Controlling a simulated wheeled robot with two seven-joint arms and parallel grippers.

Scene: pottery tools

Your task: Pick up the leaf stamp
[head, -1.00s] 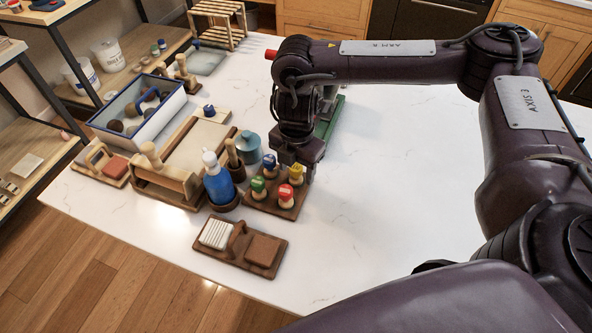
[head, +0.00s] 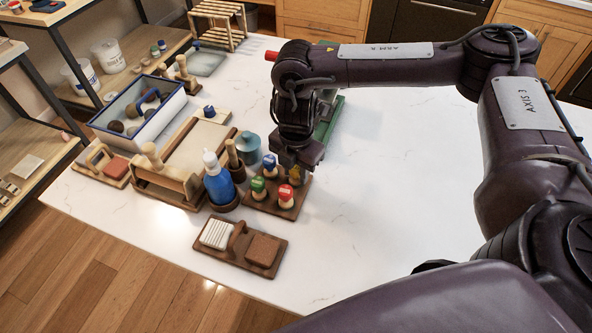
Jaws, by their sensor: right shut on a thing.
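A wooden stamp rack (head: 262,206) stands near the middle of the table with stamps whose knobs are blue (head: 269,160), green (head: 258,184), red (head: 285,192) and yellow (head: 296,176). Pictures on the knobs are too small to tell which one is the leaf stamp. My right gripper (head: 295,168) is low over the back right corner of the rack, shut on the yellow-knobbed stamp. The gripper shades and partly hides that stamp, which is still at its place by the rack. My left gripper is not in view.
A blue bottle (head: 218,184) and a wooden tool in a cup (head: 234,162) stand just left of the rack. A tray with a white block and a brown block (head: 240,246) lies in front. The table's right side (head: 400,180) is clear.

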